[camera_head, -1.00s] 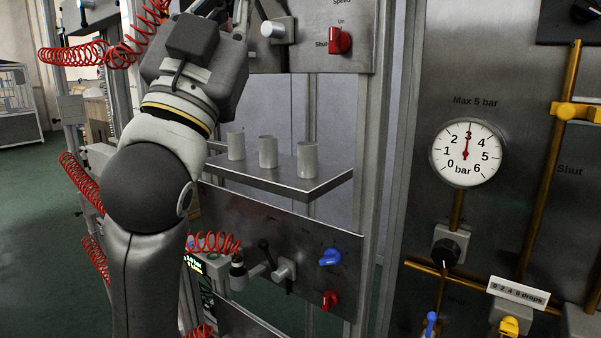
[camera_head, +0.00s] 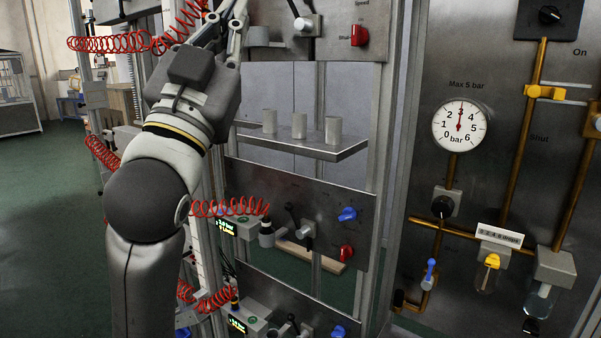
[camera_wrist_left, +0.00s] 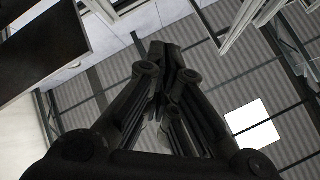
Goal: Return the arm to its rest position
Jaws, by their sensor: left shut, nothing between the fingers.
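My left arm rises from the bottom left of the head view. Its gripper (camera_head: 235,18) is at the top, in front of the upper panel and partly cut off by the picture edge. In the left wrist view the gripper's fingers (camera_wrist_left: 170,58) come together at their tips, with nothing held between them. They point up toward a ceiling with dark beams and a bright square lamp. My right gripper is in neither view.
A metal shelf (camera_head: 330,154) holds three grey cylinders (camera_head: 300,126). Red coiled hoses (camera_head: 230,207) hang close to my arm. A gauge panel (camera_head: 405,255) with brass pipes stands at the right. The green floor (camera_head: 55,200) at the left is open.

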